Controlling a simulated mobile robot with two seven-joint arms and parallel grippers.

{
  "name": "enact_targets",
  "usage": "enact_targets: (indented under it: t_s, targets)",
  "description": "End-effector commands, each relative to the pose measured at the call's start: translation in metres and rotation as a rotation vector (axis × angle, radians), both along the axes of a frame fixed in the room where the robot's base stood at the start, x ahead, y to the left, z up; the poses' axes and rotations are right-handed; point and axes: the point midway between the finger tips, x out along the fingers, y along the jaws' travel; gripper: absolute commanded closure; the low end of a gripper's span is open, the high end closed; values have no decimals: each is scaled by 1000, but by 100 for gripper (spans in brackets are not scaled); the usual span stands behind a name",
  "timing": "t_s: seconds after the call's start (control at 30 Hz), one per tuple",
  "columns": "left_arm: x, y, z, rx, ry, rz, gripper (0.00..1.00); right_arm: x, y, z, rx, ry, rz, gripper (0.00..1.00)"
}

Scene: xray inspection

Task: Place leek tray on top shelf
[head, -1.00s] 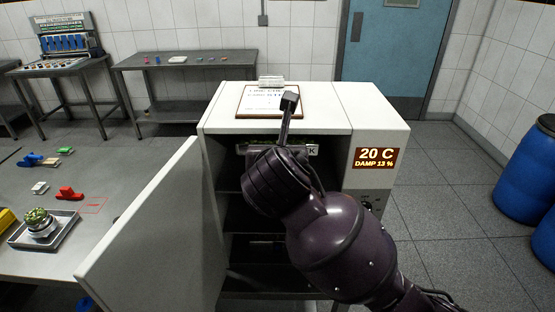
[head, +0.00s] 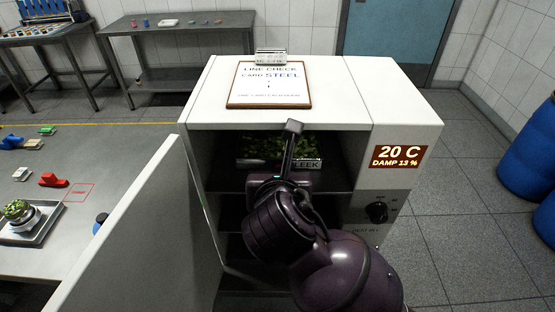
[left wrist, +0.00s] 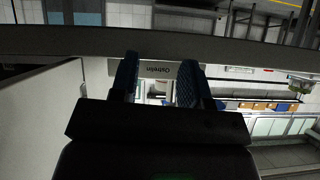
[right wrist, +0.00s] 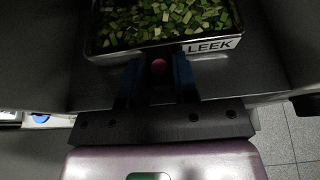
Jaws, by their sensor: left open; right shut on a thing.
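The leek tray, a dark metal tray filled with chopped green leek (head: 272,147), is inside the upper compartment of the open cabinet (head: 410,120). Its front carries a white LEEK label (head: 306,164). My right gripper (head: 280,178) is at the tray's front edge and shut on it; my own wrist hides the fingertips in the head view. In the right wrist view the tray (right wrist: 165,25) is just ahead of my fingers (right wrist: 157,80), over the grey top shelf (right wrist: 95,85). I cannot tell whether it rests on the shelf. My left gripper (left wrist: 160,80) is open and empty, outside the head view.
The cabinet door (head: 135,235) stands open on the left. Lower shelves are below the tray. A clipboard (head: 270,85) lies on the cabinet top. A table on the left holds a small metal tray (head: 38,225) and coloured items. Blue barrels (head: 530,155) stand at right.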

Motion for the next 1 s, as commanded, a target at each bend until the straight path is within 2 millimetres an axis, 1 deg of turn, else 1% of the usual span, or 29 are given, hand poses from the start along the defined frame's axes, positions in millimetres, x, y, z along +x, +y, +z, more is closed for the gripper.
enact_targets:
  t_s: [0.07,0.2,0.47,0.5,0.67,0.9,1.0]
  targets:
    - [5,-1,2,-1,-9,-3,57,-5,0,-2,1,0,1,100]
    - [10,-2,5,0,-19,-6,57,-6,0,-2,0,-1,1,100]
    - [1,0,1,1,-3,-1,57,-5,0,-4,-1,-1,0,100]
    - [1,0,1,0,-2,0,57,-5,0,-5,-1,1,0,71]
    - [1,0,1,1,-3,-1,57,-5,0,-5,-1,1,0,47]
    - [3,0,1,0,-5,-2,57,-5,0,-4,0,1,0,47]
    - [4,-1,2,0,-7,-2,57,-5,0,-1,1,0,1,47]
